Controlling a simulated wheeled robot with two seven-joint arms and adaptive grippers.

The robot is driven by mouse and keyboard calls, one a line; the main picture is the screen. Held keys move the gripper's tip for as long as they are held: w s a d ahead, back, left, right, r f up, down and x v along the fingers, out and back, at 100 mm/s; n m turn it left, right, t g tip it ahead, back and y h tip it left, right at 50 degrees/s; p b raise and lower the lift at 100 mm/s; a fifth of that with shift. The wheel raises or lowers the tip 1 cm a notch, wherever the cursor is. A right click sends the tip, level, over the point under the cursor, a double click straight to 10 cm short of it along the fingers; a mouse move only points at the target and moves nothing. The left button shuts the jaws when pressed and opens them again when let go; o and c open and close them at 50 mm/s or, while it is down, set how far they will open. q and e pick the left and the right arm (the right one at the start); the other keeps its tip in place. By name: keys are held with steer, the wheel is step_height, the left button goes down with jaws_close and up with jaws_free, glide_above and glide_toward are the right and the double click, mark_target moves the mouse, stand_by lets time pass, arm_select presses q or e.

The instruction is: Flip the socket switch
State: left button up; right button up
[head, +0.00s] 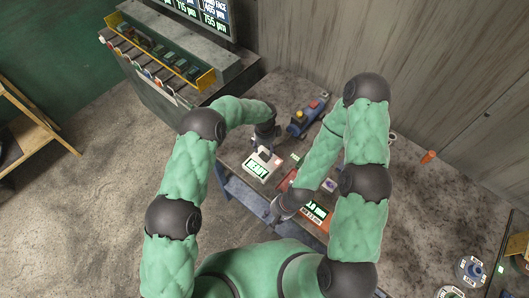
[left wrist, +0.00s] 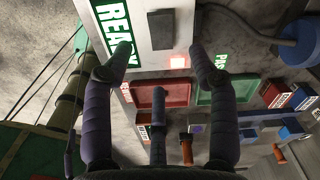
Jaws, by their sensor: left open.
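A pale box (head: 257,173) with a green READY sign stands on the bench in the head view. In the left wrist view, the same box (left wrist: 145,58) shows a dark rectangular part (left wrist: 161,30) and a small glowing red-pink square (left wrist: 178,61). I cannot tell for sure which is the socket switch. My left gripper (head: 264,150) is over the box, and its open fingers (left wrist: 161,56) stand apart on either side of the glowing square with nothing between them. Contact with the box is unclear. My right gripper (head: 283,207) is low near the bench front; its fingers are too small to read.
A blue machine (head: 306,117) stands behind the box; a dark cable runs to a blue round part (left wrist: 300,42). Red (left wrist: 163,95) and green (left wrist: 222,93) trays lie close by. A green-lit display (head: 316,210) is at the bench's right front.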

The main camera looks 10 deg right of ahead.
mark_target(264, 156)
arm_select(q)
steer(key=f, duration=0.4)
steer(key=shift+w+f+p, duration=0.25)
steer(key=shift+p, duration=0.1)
steer(key=shift+s+f, duration=0.1)
steer(key=shift+f, duration=1.05)
